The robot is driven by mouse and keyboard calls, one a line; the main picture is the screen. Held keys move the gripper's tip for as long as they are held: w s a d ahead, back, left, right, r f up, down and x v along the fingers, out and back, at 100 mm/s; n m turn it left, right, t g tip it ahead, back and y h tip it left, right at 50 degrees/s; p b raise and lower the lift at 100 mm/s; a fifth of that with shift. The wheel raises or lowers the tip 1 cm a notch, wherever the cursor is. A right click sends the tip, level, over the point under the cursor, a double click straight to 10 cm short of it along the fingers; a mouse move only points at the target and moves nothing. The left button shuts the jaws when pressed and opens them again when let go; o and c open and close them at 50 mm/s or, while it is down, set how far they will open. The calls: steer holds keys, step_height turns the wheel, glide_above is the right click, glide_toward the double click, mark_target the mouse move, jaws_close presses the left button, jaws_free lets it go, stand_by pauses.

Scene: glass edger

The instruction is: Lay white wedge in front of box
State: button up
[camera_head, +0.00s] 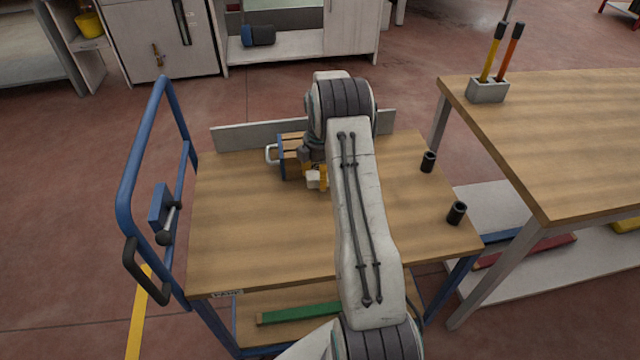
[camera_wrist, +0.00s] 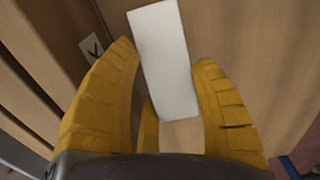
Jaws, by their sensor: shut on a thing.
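The white wedge (camera_wrist: 166,62) is held between the yellow fingers of my gripper (camera_wrist: 168,88) in the wrist view. In the wrist view the slatted box side (camera_wrist: 38,55), with a small marked label, lies left of the wedge, close to the fingers.
The cart top (camera_head: 240,240) is bare in front and to the left. Two black cylinders (camera_head: 457,213) stand near its right edge. A grey board (camera_head: 245,136) runs along the back edge. A blue handrail (camera_head: 127,180) rises at left. A workbench (camera_head: 570,130) stands at right.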

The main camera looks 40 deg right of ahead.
steer(key=shift+f, duration=1.85)
steer(key=shift+f, duration=0.1)
steer(key=o, duration=1.2)
steer(key=shift+c, duration=0.2)
